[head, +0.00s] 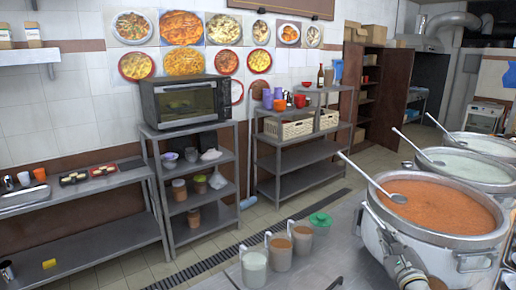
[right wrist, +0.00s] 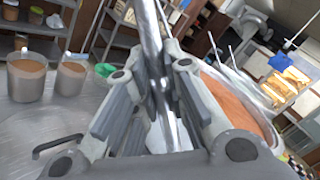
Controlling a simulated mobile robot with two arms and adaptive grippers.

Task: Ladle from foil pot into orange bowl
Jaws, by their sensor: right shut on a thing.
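My right gripper (head: 382,222) is at the near left side of the large metal pot of orange-red congee (head: 428,203). In the right wrist view, its fingers (right wrist: 163,85) are shut on a metal handle (right wrist: 150,35), which looks like a ladle handle; its lower end is partly hidden by the fingers. In the head view, a ladle (head: 397,198) sits in the orange-red congee, its handle leaning up and left over the rim. I cannot tell whether it is the held one. The pot also shows in the right wrist view (right wrist: 262,122). No orange bowl is clearly identifiable. My left gripper is out of view.
Two more pots, one of pale congee (head: 462,167), stand behind, with ladles. Filled pitchers (head: 278,252) and a green lid (head: 320,219) stand on the metal counter left of the pot. Shelves, an oven (head: 187,100) and an orange cup (head: 39,174) are farther off.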

